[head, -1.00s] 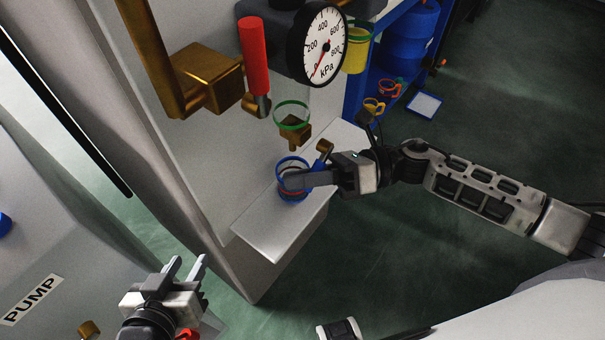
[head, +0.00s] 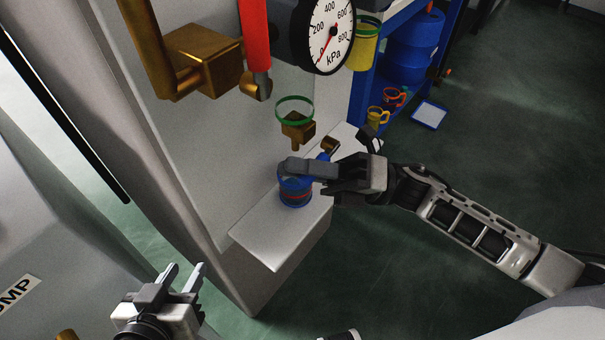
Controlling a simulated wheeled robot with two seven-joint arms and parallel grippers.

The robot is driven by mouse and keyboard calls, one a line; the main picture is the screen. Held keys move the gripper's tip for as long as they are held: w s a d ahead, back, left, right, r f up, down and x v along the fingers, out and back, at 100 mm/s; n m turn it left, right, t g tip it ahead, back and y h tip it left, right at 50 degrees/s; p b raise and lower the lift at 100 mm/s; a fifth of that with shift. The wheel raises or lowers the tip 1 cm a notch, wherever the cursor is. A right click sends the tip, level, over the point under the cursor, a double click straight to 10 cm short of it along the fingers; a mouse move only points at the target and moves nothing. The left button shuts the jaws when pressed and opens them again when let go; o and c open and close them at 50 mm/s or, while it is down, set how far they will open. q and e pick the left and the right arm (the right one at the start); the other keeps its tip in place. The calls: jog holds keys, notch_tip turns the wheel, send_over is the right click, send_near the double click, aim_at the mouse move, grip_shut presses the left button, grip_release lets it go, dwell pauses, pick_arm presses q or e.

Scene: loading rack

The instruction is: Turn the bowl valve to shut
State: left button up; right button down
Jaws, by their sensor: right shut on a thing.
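A red lever handle (head: 256,35) runs upright at the top, with a brass end piece (head: 256,86) below it. It appears to be a valve; I cannot tell for certain that it is the bowl valve. A green ring (head: 295,99) stands over a brass fitting (head: 297,128) below and right of it. My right gripper (head: 292,168) is shut at the top of a blue mug (head: 296,192), which is on or just above the pale shelf (head: 268,232). The fingers hide part of its rim. My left gripper (head: 185,276) is open and empty at lower left, away from the valve.
A pressure gauge (head: 333,32) sits right of the red handle, its red needle near zero. A large brass block (head: 203,60) stands left.

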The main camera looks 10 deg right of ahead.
jog(key=shift+r+m+t+y, duration=0.3)
jog(key=shift+m+t, duration=0.1)
jog(key=shift+m, duration=0.4)
jog(key=shift+r, duration=0.1)
jog(key=c, duration=1.3)
grip_release()
jog(key=shift+c, duration=0.2)
jog(key=shift+d, duration=0.1)
jog(key=b+v, duration=0.3)
jog(key=v, duration=1.3)
